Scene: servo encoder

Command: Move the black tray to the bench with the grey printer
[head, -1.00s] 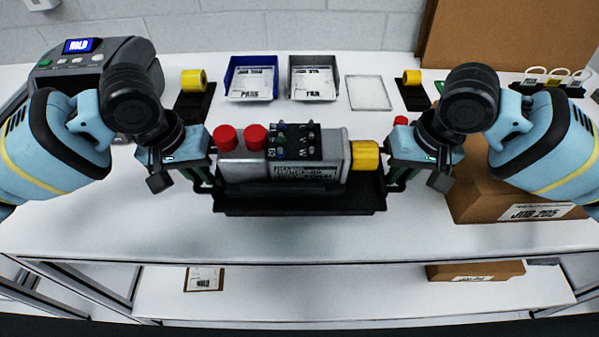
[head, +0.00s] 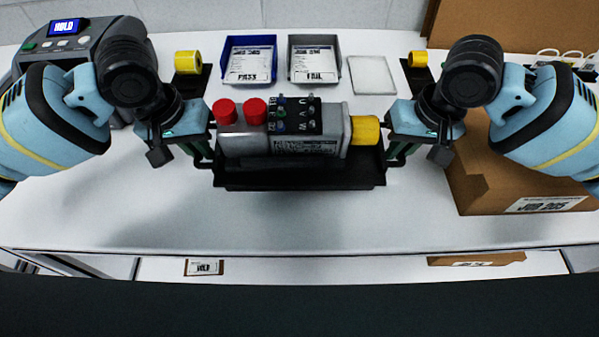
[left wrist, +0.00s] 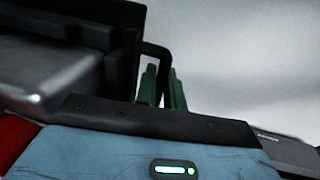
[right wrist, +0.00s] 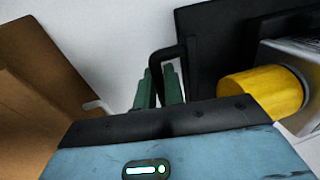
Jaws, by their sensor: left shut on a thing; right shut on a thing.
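The black tray (head: 300,180) is level between my two grippers in the head view, over the white bench. It carries a grey servo motor (head: 240,143) with two red caps, a yellow end cap (head: 364,130) and black connectors on top. My left gripper (head: 207,160) is shut on the tray's left handle; its green fingers (left wrist: 160,88) show at the handle in the left wrist view. My right gripper (head: 396,160) is shut on the right handle, also seen in the right wrist view (right wrist: 161,88). A grey printer-like machine (head: 85,47) with a "HOLD" screen stands at back left.
The white bench (head: 300,225) is clear in front of the tray. A blue bin (head: 233,78) and grey bin (head: 300,76) stand behind it, beside a flat pale plate (head: 372,75). A cardboard box (head: 480,180) is close on the right. A lower shelf (head: 330,268) shows below.

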